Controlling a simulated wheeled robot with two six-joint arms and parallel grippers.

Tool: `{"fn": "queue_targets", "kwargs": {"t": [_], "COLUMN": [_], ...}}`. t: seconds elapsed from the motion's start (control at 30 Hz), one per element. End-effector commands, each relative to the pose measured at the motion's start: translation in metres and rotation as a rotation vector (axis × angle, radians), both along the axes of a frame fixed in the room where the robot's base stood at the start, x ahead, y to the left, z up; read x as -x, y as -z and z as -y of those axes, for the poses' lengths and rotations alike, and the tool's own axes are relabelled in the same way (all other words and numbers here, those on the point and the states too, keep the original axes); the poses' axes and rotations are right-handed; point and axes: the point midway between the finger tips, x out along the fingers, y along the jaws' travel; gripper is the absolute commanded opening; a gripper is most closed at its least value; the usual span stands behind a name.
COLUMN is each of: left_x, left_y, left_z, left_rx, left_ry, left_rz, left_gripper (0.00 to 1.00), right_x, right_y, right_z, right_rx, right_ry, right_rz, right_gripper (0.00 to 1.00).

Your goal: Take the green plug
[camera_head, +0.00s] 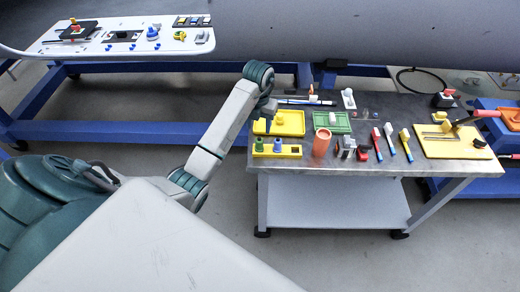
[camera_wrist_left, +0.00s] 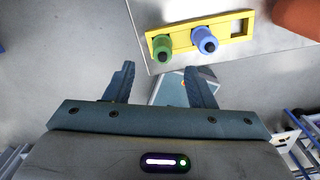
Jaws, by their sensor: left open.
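The green plug (camera_wrist_left: 161,46) stands in the left socket of a yellow holder (camera_wrist_left: 178,41), with a blue plug (camera_wrist_left: 204,40) to its right. In the head view the green plug (camera_head: 259,145) is at the left end of the holder (camera_head: 287,150), near the table's front left corner. My left gripper (camera_wrist_left: 158,72) is open and empty. In the left wrist view its fingertips are just below the green plug and apart from it. In the head view the left gripper (camera_head: 264,110) hangs over the table's left side. My right gripper is not in view.
The holder sits near the edge of the grey table (camera_head: 370,183). An orange cup (camera_head: 321,143) stands right of it. A yellow tray (camera_head: 285,122) and a green tray (camera_head: 333,122) lie behind. Several coloured tools (camera_head: 390,140) lie farther right.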

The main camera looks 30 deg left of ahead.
Motion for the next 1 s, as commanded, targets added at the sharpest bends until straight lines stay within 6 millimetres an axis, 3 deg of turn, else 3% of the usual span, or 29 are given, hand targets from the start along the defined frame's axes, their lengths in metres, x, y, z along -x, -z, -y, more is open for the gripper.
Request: {"fn": "queue_targets", "kwargs": {"t": [0.03,0.1,0.43,0.7,0.8,1.0], "left_x": [0.000,0.000,0.000,0.003,0.003,0.003], "left_y": [0.015,0.023,0.039,0.072,0.083,0.083], "left_z": [0.000,0.000,0.001,0.004,0.004,0.004], "left_rx": [0.001,0.001,0.002,0.002,0.002,0.002], "left_ry": [0.001,0.001,0.001,0.001,0.001,0.001], "left_rz": [0.000,0.000,0.001,0.000,-0.001,0.001], "left_gripper": [0.50,0.50,0.50,0.50,0.50,0.50], "right_x": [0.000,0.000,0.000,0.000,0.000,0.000], "right_y": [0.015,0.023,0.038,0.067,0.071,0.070], "right_z": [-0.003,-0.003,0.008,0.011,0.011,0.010], "right_rx": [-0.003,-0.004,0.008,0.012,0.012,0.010], "right_ry": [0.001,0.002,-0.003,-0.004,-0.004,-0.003], "right_rz": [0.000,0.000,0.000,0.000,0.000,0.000], "right_gripper": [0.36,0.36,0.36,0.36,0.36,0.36]}}
